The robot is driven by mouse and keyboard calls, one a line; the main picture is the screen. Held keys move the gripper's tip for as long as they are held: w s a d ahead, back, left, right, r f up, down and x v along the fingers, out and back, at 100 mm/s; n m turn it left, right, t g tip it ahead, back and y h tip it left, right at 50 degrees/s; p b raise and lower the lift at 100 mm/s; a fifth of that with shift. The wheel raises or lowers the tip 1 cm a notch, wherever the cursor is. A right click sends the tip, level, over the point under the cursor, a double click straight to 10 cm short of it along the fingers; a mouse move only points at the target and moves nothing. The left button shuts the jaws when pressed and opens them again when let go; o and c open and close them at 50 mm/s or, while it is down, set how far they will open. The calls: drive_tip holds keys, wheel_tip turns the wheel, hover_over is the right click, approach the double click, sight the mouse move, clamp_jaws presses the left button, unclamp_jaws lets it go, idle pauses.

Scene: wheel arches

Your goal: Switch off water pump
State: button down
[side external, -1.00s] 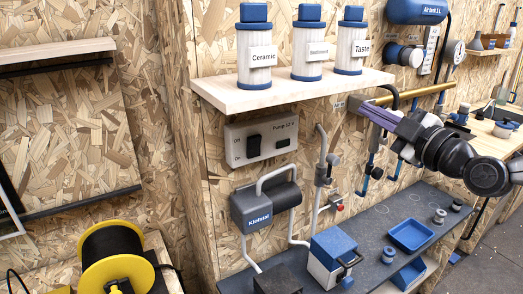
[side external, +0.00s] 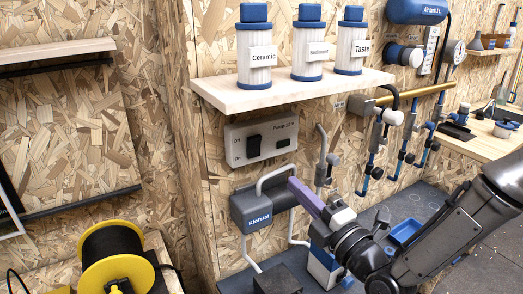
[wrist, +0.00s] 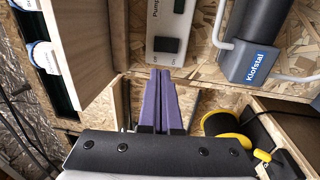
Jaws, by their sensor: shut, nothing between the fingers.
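The pump switch panel (side external: 272,146) is a grey box on the chipboard wall under the filter shelf, labelled "Pump 12 V". It carries a black rocker switch (side external: 253,146) between small labels and a dark green window (side external: 283,143). In the wrist view the black rocker (wrist: 167,45) is just beyond my fingertips. The grey Klofstal pump (side external: 262,208) hangs below the panel; it also shows in the wrist view (wrist: 248,62). My gripper (side external: 293,183) has purple fingers, shut and empty, pointing up-left in front of the pump, below and right of the panel.
The wooden shelf (side external: 290,91) with several filter canisters overhangs the panel. Grey pipes and a valve (side external: 325,165) stand right of the panel. A yellow cable reel (side external: 112,265) is at lower left. The wall left of the panel is bare.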

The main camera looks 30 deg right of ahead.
sight(255, 142)
drive_tip(key=w, duration=0.4)
drive_tip(key=w+r, duration=0.1)
drive_tip(key=w, duration=0.4)
drive_tip(key=w+r, duration=0.1)
drive_tip(key=w, duration=0.3)
drive_tip(key=shift+w, duration=0.45)
drive_tip(key=shift+w+r+g, duration=0.25)
drive_tip(key=shift+g, duration=0.05)
drive_tip(key=shift+f, duration=0.1)
drive_tip(key=shift+d, duration=0.1)
drive_tip(key=s+r, duration=0.1)
drive_tip(key=s, duration=1.3)
drive_tip(key=shift+r, duration=0.4)
